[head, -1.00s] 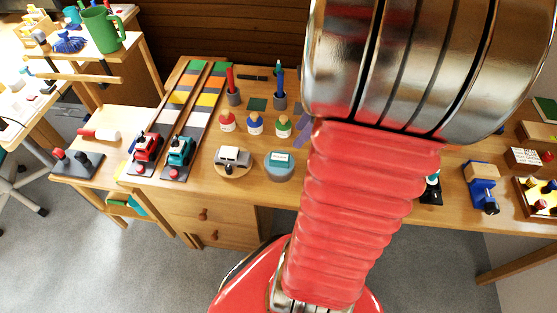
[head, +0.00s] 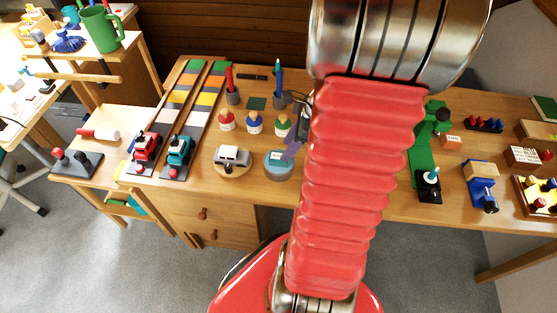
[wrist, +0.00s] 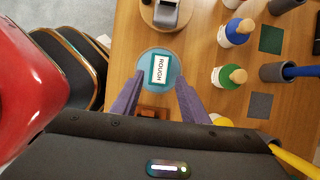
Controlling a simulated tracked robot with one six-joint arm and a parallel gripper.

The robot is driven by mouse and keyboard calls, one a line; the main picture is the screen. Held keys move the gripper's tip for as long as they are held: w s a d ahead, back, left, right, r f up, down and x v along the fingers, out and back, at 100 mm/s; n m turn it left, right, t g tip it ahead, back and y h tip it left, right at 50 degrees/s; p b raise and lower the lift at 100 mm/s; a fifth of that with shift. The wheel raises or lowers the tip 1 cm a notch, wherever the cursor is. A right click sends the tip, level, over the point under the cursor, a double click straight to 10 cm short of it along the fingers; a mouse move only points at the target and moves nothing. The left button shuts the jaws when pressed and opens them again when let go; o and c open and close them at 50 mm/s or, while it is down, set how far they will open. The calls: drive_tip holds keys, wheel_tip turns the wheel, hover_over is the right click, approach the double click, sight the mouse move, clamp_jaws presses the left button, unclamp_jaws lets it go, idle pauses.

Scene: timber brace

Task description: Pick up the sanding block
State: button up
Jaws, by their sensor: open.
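What looks like the sanding block is a small teal block with a white label reading ROUGH (wrist: 159,69), on a round grey-blue stand (wrist: 173,58). In the head view the block (head: 276,156) lies on the same round stand (head: 279,174) near the table's front edge. My gripper (wrist: 159,80) is open, with its purple fingers on either side of the stand's near part in the wrist view. The block shows between and just beyond the fingertips, and nothing is held. In the head view a purple finger (head: 291,150) shows close to the block; I cannot tell the height gap.
Pen cups, including one with a blue pen (head: 279,98), are farther back.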

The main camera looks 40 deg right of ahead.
drive_tip(key=x, duration=0.4)
drive_tip(key=shift+w+a+f, duration=0.15)
drive_tip(key=shift+a+f, duration=0.05)
drive_tip(key=shift+f, duration=0.15)
drive_tip(key=c, duration=0.9)
drive_tip(key=shift+r, duration=0.1)
wheel_tip(320, 180, up, 10)
drive_tip(key=shift+f, duration=0.1)
idle(0.4)
idle(0.5)
